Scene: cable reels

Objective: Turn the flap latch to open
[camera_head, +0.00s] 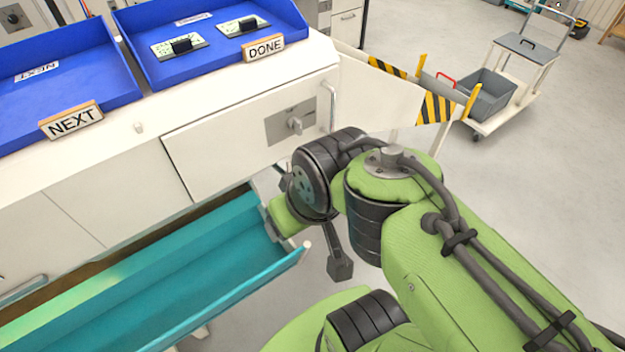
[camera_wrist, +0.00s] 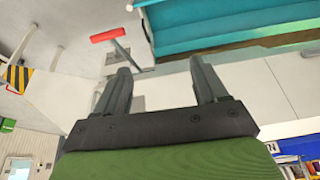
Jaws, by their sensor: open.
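The flap latch (camera_head: 295,125) is a small grey knob on a grey plate, on the right part of the white flap panel (camera_head: 220,150) in the bench front. The flap looks shut in the head view.
A teal trough (camera_head: 150,290) runs below the flap, close to my wrist. Blue trays (camera_head: 140,50) with NEXT and DONE signs stand on the bench. A red handle (camera_wrist: 108,35) shows in the wrist view. Striped barriers (camera_head: 437,107) and a trolley (camera_head: 515,70) stand right.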

